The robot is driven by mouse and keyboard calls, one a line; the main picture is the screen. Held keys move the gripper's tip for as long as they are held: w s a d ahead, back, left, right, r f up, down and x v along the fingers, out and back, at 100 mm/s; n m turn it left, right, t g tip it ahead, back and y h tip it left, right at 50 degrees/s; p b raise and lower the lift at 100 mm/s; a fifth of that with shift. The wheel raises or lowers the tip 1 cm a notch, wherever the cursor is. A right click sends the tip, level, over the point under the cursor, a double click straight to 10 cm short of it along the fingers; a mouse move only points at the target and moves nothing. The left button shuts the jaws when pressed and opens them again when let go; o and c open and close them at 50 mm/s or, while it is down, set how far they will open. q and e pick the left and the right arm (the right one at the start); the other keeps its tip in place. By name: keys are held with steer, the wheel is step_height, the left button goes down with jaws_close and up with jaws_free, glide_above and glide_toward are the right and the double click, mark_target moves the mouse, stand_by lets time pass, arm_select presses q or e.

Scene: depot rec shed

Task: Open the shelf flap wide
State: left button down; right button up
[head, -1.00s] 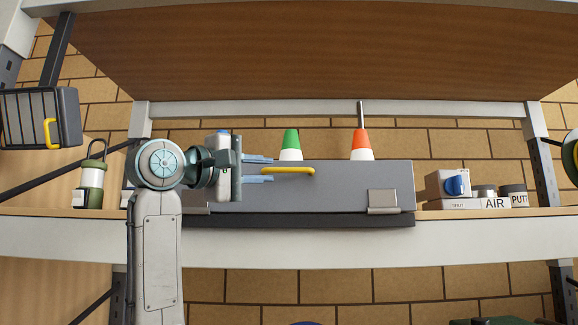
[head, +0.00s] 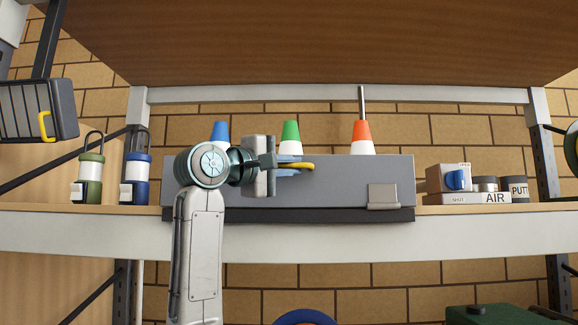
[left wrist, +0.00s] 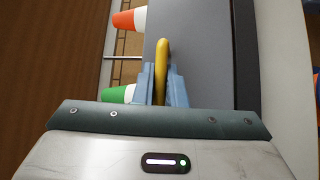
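The shelf flap (head: 335,188) is a wide grey panel on the shelf, standing closed, with a metal hinge plate (head: 383,195) at its lower right. Its yellow handle (head: 306,165) is near the top edge, and it also shows in the left wrist view (left wrist: 162,62). My left gripper (head: 292,167) is at the handle. In the left wrist view its blue fingers (left wrist: 161,85) lie close on both sides of the yellow bar and look shut on it. My arm hides the flap's left part. My right gripper is not in view.
Blue (head: 219,131), green (head: 290,135) and orange (head: 362,135) cones show above the flap's top edge. Two lanterns (head: 89,180) stand to the left. Boxes and tins (head: 480,185) stand to the right. A dark caged case (head: 38,110) is at upper left.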

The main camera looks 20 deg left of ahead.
mark_target(288, 184)
arm_select(q)
steer(key=shift+f, duration=0.1)
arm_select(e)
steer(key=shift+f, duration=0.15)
